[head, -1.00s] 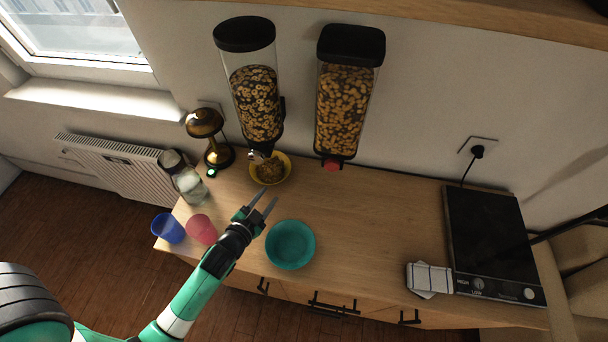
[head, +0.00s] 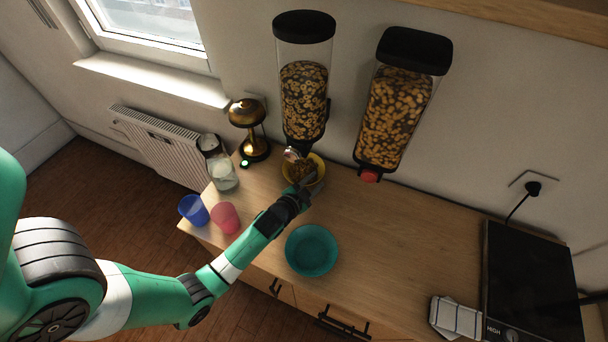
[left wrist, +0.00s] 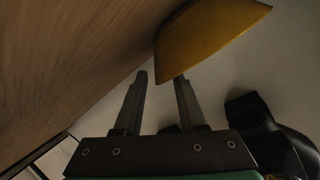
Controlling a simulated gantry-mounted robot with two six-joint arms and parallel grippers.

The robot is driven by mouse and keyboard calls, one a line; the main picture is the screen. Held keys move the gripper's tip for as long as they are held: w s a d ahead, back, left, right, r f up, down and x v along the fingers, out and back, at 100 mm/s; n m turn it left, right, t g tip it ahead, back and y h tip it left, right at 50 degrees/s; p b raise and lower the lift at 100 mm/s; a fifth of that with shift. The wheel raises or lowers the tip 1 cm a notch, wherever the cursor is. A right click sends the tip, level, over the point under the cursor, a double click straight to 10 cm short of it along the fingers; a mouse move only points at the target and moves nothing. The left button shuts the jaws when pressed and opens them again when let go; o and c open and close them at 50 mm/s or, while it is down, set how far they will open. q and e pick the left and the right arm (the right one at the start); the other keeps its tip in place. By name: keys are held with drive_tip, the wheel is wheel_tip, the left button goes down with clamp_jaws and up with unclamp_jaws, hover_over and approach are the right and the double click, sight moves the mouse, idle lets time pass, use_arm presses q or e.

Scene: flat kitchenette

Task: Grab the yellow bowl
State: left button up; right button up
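The yellow bowl (head: 319,163) stands on the wooden counter below the left cereal dispenser, with cereal in it. It also shows at the top of the left wrist view (left wrist: 210,38). My left gripper (head: 307,183) is at the bowl's near side and hides part of it. In the left wrist view its two fingers (left wrist: 161,78) are apart with nothing between them. The bowl's edge is just past the right fingertip; whether they touch I cannot tell. My right gripper is not in view.
A teal bowl (head: 312,250) sits just right of my left forearm. A pink cup (head: 226,217), a blue cup (head: 193,210), a glass jar (head: 221,172) and a brass lamp (head: 248,125) stand to the left. The dispenser (head: 303,95) hangs above the yellow bowl. The counter's middle right is clear.

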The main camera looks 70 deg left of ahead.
use_arm(q)
drive_tip(key=shift+w+a+f, duration=0.15)
drive_tip(key=shift+w+a, duration=0.05)
drive_tip(key=shift+w, duration=0.1)
clamp_jaws()
idle(1.2)
